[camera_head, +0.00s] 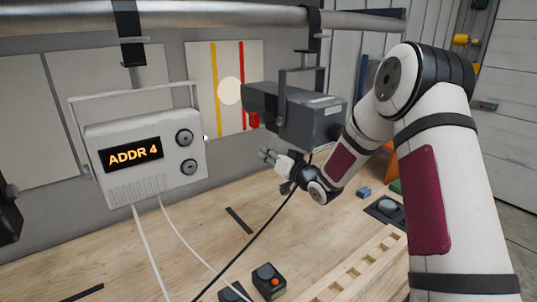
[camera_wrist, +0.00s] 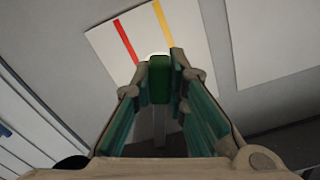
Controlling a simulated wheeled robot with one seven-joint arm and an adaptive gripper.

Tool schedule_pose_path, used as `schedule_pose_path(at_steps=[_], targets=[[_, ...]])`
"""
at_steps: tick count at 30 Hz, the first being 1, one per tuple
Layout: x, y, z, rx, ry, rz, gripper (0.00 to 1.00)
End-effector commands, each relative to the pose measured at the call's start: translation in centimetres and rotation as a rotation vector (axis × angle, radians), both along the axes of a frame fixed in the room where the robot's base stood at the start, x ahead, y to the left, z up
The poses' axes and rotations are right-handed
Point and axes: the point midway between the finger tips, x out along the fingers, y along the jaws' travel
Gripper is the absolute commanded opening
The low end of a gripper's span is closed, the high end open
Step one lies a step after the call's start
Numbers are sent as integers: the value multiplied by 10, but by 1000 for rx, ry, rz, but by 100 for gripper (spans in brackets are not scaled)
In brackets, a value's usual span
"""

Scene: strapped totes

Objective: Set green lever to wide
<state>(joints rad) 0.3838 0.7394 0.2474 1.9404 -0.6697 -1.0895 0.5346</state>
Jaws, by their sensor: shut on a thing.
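The green lever (camera_wrist: 159,80) shows in the wrist view as a dark green block between the fingertips of my gripper (camera_wrist: 160,90). My gripper is shut on it, with a pad at each side. In the head view my gripper (camera_head: 270,157) is just below the front of a grey lamp (camera_head: 310,118) that hangs from a metal bar. The green lever cannot be made out there. A red lever (camera_head: 254,120) shows at the lamp's front left. The lever's setting marks cannot be read.
A white panel (camera_head: 200,75) with yellow and red stripes and a round light spot is behind the lamp. A white control box (camera_head: 150,185) reading "ADDR 4" hangs at left. A black cable (camera_head: 250,238) runs down from the lamp. Small switches (camera_head: 268,282) and a slotted wooden rack (camera_head: 362,268) lie on the bench.

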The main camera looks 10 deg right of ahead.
Motion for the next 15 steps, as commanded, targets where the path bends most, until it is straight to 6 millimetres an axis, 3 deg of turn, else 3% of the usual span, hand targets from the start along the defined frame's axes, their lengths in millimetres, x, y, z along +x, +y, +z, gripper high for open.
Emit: schedule_pose_path(at_steps=[8,15], targets=[[5,-10,-4,-69,-28,-1,0],[15,-32,-10,-223,-94,-2,0]])
